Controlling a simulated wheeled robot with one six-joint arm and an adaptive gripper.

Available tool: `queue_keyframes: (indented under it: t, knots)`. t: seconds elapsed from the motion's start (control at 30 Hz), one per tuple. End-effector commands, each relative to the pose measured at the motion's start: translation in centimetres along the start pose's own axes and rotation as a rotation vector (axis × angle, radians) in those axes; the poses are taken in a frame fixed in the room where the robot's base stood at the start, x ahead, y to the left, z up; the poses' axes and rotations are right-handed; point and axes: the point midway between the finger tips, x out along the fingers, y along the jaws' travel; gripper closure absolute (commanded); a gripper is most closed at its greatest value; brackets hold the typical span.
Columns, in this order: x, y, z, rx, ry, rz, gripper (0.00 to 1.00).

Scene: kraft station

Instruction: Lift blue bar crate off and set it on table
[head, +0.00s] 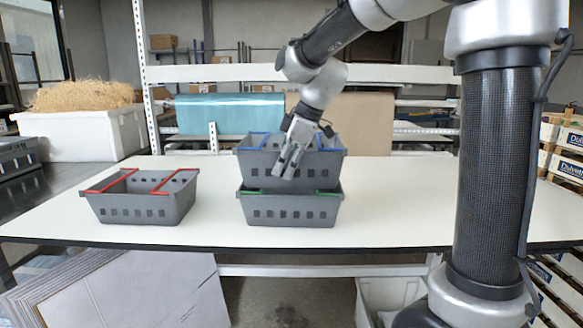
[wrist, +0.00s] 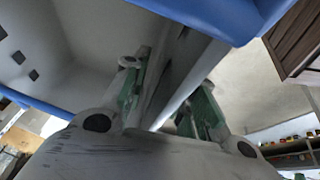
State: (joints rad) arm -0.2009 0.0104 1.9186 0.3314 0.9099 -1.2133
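The blue bar crate (head: 328,164), grey with blue bars, sits on a grey crate with green bars (head: 290,211) on the table (head: 220,236). My gripper (head: 287,167) points down at the front of the blue bar crate, its fingers overlapping the crate's front wall in the head view. In the wrist view, my gripper (wrist: 172,85) has its two fingers apart with a grey panel between them, and a blue bar (wrist: 215,15) crosses above. Whether the fingers press on that panel cannot be told. My gripper hides part of the crate's front.
A grey crate with red bars (head: 140,208) stands on the left of the table. The table is bare between it and the stack, and bare to the right of the stack. A shelf frame with a blue roll (head: 230,113) and a brown roll (head: 358,122) stands behind.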

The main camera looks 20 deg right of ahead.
Motion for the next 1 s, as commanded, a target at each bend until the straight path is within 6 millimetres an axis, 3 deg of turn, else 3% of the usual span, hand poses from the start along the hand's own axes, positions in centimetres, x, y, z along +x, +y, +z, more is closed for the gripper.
queue_keyframes:
  t: [0.23,0.4,0.83,1.0]
  knots:
    - [0.2,0.0,0.0,0.0,0.0,0.001,0.72]
    - [0.2,0.0,0.0,0.0,0.0,0.001,1.0]
    - [0.1,0.1,-0.1,-0.001,0.001,0.003,1.0]
    - [-1.6,0.4,-0.8,-0.002,0.002,0.005,1.0]
